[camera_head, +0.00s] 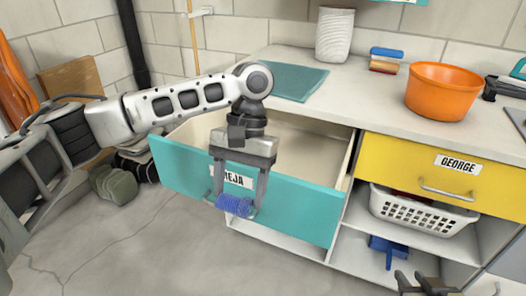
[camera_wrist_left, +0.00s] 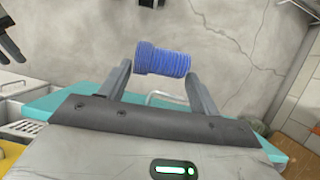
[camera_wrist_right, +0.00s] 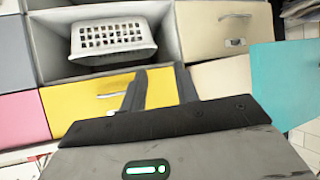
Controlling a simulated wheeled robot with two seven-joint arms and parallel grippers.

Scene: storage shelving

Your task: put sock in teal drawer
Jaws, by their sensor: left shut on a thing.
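The blue rolled sock (camera_head: 235,205) is held between the fingertips of my left gripper (camera_head: 236,204), in front of the teal drawer's face. It also shows in the left wrist view (camera_wrist_left: 165,61), with the floor behind it. The teal drawer (camera_head: 292,213) is pulled open, and the visible part of its pale inside is empty. My left gripper hides part of its name label. My right gripper (camera_head: 424,283) is at the bottom edge of the head view. In the right wrist view its fingers (camera_wrist_right: 160,75) are apart with nothing between them.
A yellow drawer (camera_head: 405,175) labelled GEORGE is closed to the right. A white basket (camera_head: 420,214) and a blue object (camera_head: 388,248) sit on shelves below. An orange bowl (camera_head: 440,92), a teal board (camera_head: 292,84) and a white vase (camera_head: 334,35) stand on the counter.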

